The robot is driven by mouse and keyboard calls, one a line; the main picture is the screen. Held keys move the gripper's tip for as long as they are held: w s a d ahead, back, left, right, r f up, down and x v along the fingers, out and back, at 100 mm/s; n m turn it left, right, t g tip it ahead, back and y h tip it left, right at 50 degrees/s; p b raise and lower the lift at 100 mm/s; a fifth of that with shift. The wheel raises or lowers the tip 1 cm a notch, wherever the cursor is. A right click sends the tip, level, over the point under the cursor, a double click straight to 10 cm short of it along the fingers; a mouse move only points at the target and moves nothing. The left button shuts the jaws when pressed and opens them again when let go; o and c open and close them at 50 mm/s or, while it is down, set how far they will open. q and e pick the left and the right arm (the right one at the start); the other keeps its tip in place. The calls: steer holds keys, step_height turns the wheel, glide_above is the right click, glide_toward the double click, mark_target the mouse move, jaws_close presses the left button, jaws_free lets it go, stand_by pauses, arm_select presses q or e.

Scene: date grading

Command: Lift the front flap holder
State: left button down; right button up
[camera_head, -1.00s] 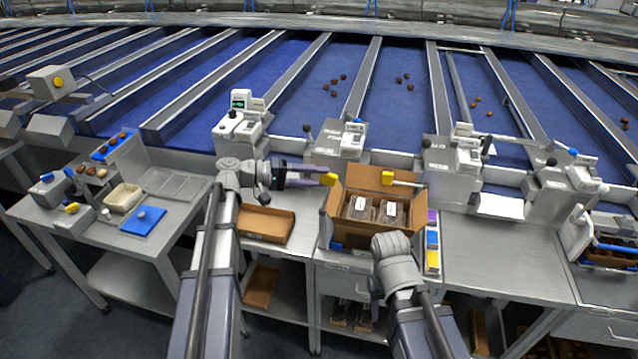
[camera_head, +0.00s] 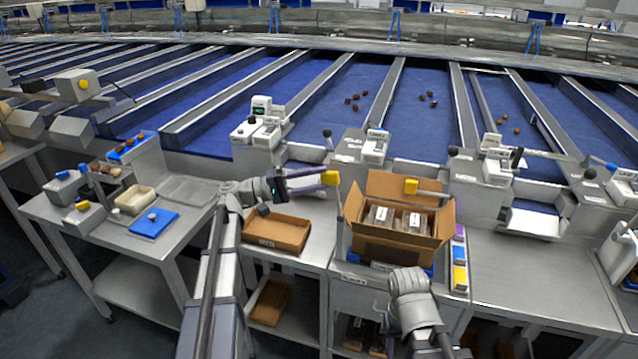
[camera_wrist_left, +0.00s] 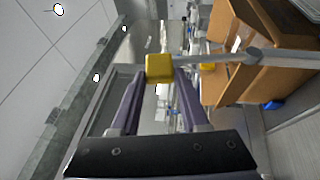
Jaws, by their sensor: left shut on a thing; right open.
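The front flap holder shows as a thin grey rod (camera_head: 340,205) with a yellow knob (camera_head: 331,178) at the left side of the open cardboard box (camera_head: 385,247). My left gripper (camera_head: 322,179) is shut on the yellow knob. In the left wrist view the knob (camera_wrist_left: 158,68) sits between the purple fingertips, and its grey rod (camera_wrist_left: 225,60) runs right, in front of the box (camera_wrist_left: 265,45). My right gripper is below the box, under the rounded grey wrist (camera_head: 408,285); its fingers are hidden in the head view.
Packed trays (camera_head: 398,218) lie inside the box. An empty cardboard tray (camera_head: 277,232) is to its left, and colored blocks (camera_head: 460,255) are to its right. The right bench (camera_head: 530,270) is clear.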

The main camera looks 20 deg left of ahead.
arm_select(q)
steer(key=shift+f, duration=0.1)
steer(key=shift+c, duration=2)
jaws_free()
steer(key=shift+a, duration=0.1)
steer(key=b+v, duration=0.1)
steer(key=v, duration=0.6)
steer(key=shift+s+a, duration=0.15)
steer(key=shift+a, duration=0.25)
steer(key=shift+d, duration=0.1)
